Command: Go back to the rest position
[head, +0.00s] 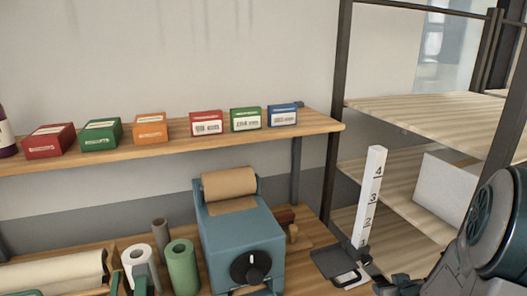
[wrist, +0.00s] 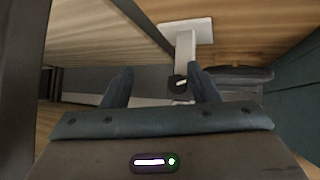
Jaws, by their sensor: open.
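My gripper (wrist: 160,75) is open in the wrist view, its two dark fingers apart. A pale post (wrist: 186,48) on a white plate (wrist: 200,28) shows beyond them, with a dark block (wrist: 177,84) at its end near the right finger. I see nothing held between the fingers, and I cannot tell whether the block touches one. In the head view my dark arm fills the lower right, and the fingers are not clear. A white upright scale with numbers (head: 372,190) stands left of the arm, beside a dark flat plate (head: 336,263).
A wooden shelf (head: 180,141) holds several small red, green, orange and blue boxes. Below it are a blue machine with a brown roll (head: 238,232), a green roll (head: 182,268) and a white roll (head: 139,262). A rack (head: 430,112) with a white box (head: 447,194) stands at right, close to my arm.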

